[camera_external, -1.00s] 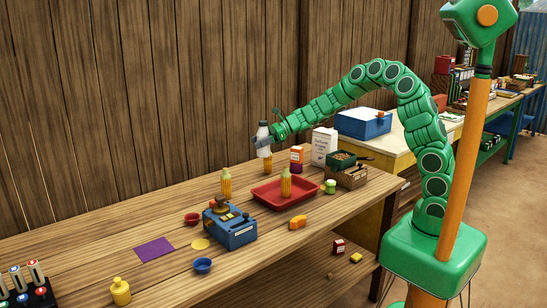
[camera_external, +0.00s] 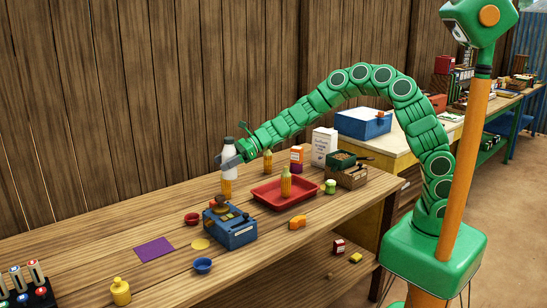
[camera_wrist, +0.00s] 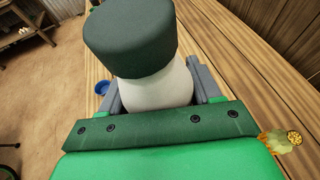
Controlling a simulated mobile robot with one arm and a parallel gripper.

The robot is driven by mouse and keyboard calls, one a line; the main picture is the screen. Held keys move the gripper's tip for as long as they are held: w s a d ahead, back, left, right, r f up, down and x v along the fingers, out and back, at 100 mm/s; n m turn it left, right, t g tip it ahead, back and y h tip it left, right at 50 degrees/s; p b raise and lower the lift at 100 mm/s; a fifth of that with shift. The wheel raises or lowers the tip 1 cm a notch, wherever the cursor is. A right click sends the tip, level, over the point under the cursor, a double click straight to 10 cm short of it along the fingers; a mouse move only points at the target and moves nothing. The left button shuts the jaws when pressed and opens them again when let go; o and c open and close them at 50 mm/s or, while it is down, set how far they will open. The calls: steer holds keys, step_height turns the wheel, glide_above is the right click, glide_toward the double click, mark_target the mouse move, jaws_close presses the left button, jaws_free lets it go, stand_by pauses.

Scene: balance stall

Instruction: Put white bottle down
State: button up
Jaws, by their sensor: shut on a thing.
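The white bottle (camera_external: 228,168) with a dark grey-green cap is upright in my gripper (camera_external: 230,161), in front of the back wall. In the wrist view, its cap (camera_wrist: 130,38) and white body (camera_wrist: 160,88) fill the middle, with the grey jaws of my gripper (camera_wrist: 158,92) on both sides. The bottle appears held above the wooden table (camera_external: 110,245). In the outside view it overlaps the top of a yellow corn-like piece (camera_external: 226,188). The bottle's base is hidden in the wrist view.
A blue device (camera_external: 231,231) and a red cup (camera_external: 191,219) stand nearby. A red tray (camera_external: 262,196) holds another corn-like piece (camera_external: 286,184); a third (camera_external: 267,163) stands behind it. A purple square (camera_external: 154,249) and blue bowl (camera_external: 202,265) lie left. The table's back left is clear.

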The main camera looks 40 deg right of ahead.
steer(key=s+a+n+g, duration=0.2)
steer(key=s+a+g, duration=0.1)
steer(key=s+a, duration=1.25)
steer(key=shift+w+a+f, duration=1.45)
steer(key=shift+a+f, duration=0.5)
steer(key=shift+f, duration=1.2)
steer(key=shift+w+a+f, duration=1.45)
steer(key=shift+a+f, duration=0.5)
steer(key=shift+f, duration=1.15)
steer(key=shift+w+a+f, duration=1.45)
steer(key=shift+a+f, duration=0.5)
steer(key=shift+f, duration=1.2)
steer(key=shift+f, duration=0.1)
steer(key=o, duration=1.3)
